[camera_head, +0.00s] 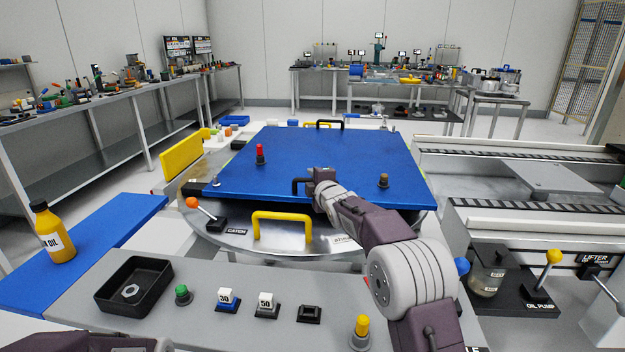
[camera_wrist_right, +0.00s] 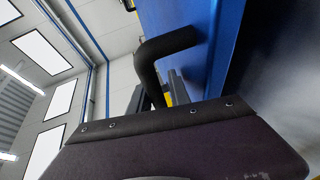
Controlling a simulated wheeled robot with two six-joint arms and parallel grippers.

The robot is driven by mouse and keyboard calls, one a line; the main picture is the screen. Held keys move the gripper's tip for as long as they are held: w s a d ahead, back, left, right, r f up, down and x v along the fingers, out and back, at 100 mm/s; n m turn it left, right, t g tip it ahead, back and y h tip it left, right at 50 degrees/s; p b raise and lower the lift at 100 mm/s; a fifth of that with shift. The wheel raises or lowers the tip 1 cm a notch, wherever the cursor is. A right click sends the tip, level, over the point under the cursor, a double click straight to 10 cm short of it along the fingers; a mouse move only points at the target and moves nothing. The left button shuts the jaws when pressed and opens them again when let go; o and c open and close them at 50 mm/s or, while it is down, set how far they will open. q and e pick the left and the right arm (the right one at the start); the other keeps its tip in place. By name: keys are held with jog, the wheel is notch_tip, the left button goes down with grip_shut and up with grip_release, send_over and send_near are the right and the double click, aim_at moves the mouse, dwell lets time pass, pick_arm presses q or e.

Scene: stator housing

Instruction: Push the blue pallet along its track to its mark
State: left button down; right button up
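The blue pallet (camera_head: 300,172) is a wide flat blue plate lying on a round metal table, with a black handle at its near edge and another at its far edge. My right gripper (camera_head: 306,187) is at the near handle, reaching in from the lower right. In the right wrist view the black handle (camera_wrist_right: 150,72) stands out from the blue pallet (camera_wrist_right: 205,45) and runs down between my two fingers (camera_wrist_right: 157,98). Whether both fingers press on it I cannot tell. Part of my left arm shows at the bottom left; its gripper is out of view.
A red knob (camera_head: 260,154) and brown knob (camera_head: 383,180) stand on the pallet. A yellow handle (camera_head: 282,217) and an orange-knobbed lever (camera_head: 193,203) are in front. Roller tracks (camera_head: 520,160) lie at right. The near grey panel holds a black tray (camera_head: 136,284) and buttons.

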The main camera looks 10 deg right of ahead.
jog(key=v, duration=0.9)
dwell(0.8)
